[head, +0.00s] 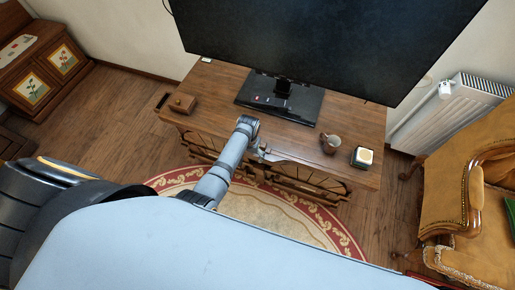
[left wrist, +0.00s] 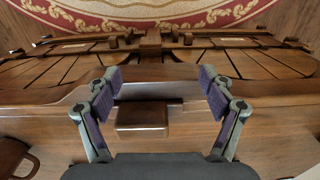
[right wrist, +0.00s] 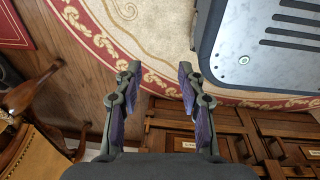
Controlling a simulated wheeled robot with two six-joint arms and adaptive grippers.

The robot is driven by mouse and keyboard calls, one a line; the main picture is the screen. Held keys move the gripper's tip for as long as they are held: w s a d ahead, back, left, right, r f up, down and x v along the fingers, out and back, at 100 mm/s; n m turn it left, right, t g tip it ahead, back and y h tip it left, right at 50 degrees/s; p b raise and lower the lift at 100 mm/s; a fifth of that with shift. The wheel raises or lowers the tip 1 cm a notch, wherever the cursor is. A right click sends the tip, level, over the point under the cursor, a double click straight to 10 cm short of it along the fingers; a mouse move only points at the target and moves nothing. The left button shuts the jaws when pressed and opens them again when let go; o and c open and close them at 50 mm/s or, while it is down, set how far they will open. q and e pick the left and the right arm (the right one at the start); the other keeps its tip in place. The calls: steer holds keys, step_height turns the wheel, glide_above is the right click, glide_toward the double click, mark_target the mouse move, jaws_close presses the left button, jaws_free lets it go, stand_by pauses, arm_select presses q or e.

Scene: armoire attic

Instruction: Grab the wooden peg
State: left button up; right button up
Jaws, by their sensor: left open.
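A short brown block (left wrist: 142,117), which looks like the wooden peg, is at the edge of the wooden table in the left wrist view. It shows between the two fingers of my left gripper (left wrist: 160,82), slightly left of the middle. The fingers are spread wide and I see no contact with the block. In the head view my left gripper (head: 261,151) is at the table's front edge; the block cannot be made out there. My right gripper (right wrist: 159,75) has its fingers apart and holds nothing, above the floor and rug.
The wooden table (head: 225,88) carries a large screen (head: 330,35), a small wooden box (head: 182,103), a mug (head: 331,144) and a square candle-like thing (head: 362,157). An armchair (head: 485,220) stands at right. A patterned rug (head: 285,215) lies in front.

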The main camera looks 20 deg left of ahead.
arm_select(q)
steer(key=w+r, duration=0.1)
steer(key=r, duration=0.2)
steer(key=w+d+r, duration=0.1)
steer(key=w+r, duration=0.1)
steer(key=r, duration=0.1)
steer(key=w+r, duration=0.1)
steer(key=r, duration=0.3)
steer(key=shift+w+d+r, duration=0.1)
steer(key=shift+w+d, duration=0.25)
steer(key=shift+d, duration=0.05)
steer(key=shift+w+r+b, duration=0.15)
steer(key=shift+r+b, duration=0.05)
steer(key=shift+b, duration=0.1)
step_height(320, 180, down, 3)
steer(key=shift+r, duration=0.2)
steer(key=shift+d+f, duration=0.1)
steer(key=shift+f, duration=0.5)
steer(key=f, duration=0.2)
steer(key=f+b, duration=0.1)
steer(key=f, duration=0.1)
steer(key=shift+w+d, duration=0.1)
steer(key=shift+d, duration=0.15)
steer(key=shift+f, duration=0.4)
arm_select(e)
steer(key=shift+d+f, duration=0.1)
steer(key=shift+f, duration=0.8)
arm_select(q)
steer(key=shift+c, duration=0.4)
